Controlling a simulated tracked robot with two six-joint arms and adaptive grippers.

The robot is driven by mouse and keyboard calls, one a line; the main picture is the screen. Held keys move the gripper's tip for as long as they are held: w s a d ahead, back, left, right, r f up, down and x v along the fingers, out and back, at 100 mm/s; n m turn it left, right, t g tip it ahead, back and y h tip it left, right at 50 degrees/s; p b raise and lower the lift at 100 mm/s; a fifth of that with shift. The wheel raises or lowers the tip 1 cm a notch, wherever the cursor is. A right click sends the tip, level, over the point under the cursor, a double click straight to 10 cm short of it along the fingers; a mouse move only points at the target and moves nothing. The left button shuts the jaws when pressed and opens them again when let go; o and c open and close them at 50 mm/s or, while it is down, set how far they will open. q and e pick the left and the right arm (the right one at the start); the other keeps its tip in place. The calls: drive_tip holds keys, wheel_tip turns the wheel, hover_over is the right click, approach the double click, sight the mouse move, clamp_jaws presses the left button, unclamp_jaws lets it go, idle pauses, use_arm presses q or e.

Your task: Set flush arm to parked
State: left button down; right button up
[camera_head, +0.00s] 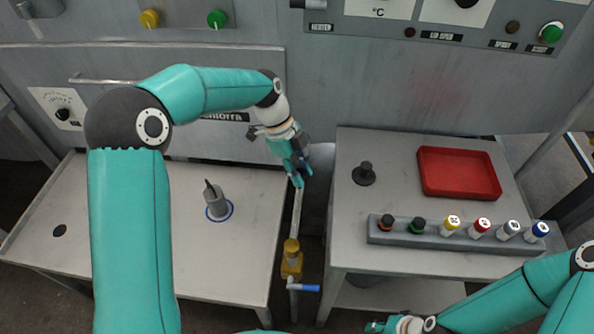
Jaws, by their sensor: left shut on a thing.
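A pale slanted bar (296,215) runs in the gap between the two tables. It goes from my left gripper down to a yellow fitting (291,262) with a blue handle (304,288) pointing right; the bar may be the flush arm. My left gripper (298,179) is shut at the bar's upper end, and its fingers hide the part they hold. No parked mark can be made out. My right gripper (382,326) shows only in part at the bottom edge, low in front of the right table, away from the bar; its jaws are unclear.
The left table (130,235) has a grey cone-like piece (216,204) in a blue ring. The right table (400,205) holds a black knob (365,174), a red tray (458,173) and a rack (400,236) of several capped vials. A grey panel wall (400,90) stands behind.

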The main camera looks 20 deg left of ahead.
use_arm(q)
drive_tip(key=shift+w+d+r, duration=0.1)
drive_tip(key=shift+d, duration=0.05)
drive_tip(key=c, duration=0.9)
unclamp_jaws()
drive_tip(key=v, duration=1.2)
